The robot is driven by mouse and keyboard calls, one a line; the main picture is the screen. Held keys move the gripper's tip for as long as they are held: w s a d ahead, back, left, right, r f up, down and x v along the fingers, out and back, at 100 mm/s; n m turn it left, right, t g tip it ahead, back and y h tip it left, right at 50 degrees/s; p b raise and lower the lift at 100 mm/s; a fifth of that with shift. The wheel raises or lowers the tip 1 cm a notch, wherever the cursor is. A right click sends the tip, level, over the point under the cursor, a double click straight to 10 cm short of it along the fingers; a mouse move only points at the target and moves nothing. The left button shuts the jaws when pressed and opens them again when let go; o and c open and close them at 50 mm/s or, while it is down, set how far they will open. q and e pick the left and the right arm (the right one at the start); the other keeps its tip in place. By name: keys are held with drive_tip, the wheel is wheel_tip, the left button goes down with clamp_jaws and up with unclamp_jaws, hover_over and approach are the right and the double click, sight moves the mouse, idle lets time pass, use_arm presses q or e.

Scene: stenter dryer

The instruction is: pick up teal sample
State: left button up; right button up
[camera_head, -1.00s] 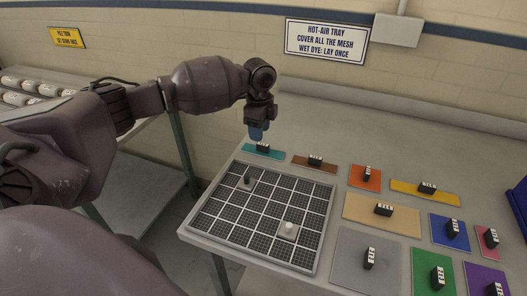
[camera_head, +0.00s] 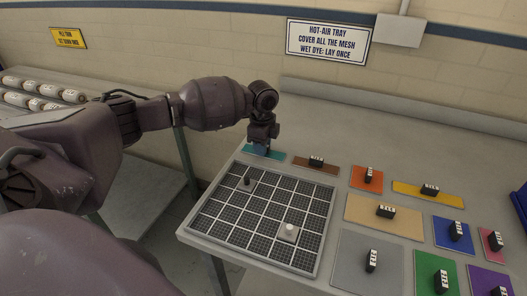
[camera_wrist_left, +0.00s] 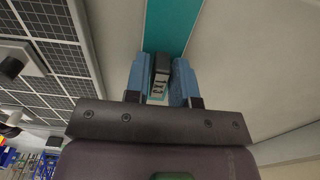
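The teal sample (camera_head: 276,155) is a flat teal strip with a black block handle, lying on the table behind the mesh tray. In the left wrist view the teal strip (camera_wrist_left: 178,22) runs up from the fingers. My left gripper (camera_head: 261,150) points down over the sample. Its two blue fingers (camera_wrist_left: 159,85) stand on either side of the black handle (camera_wrist_left: 161,70), which shows a white label. The fingers look open, with little room beside the handle. In the head view the gripper hides most of the handle. My right gripper is out of view.
A brown sample (camera_head: 323,167) lies close to the right of the teal one. Orange (camera_head: 357,181), yellow (camera_head: 450,199) and several other samples spread right.

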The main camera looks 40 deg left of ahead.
use_arm(q)
clamp_jaws()
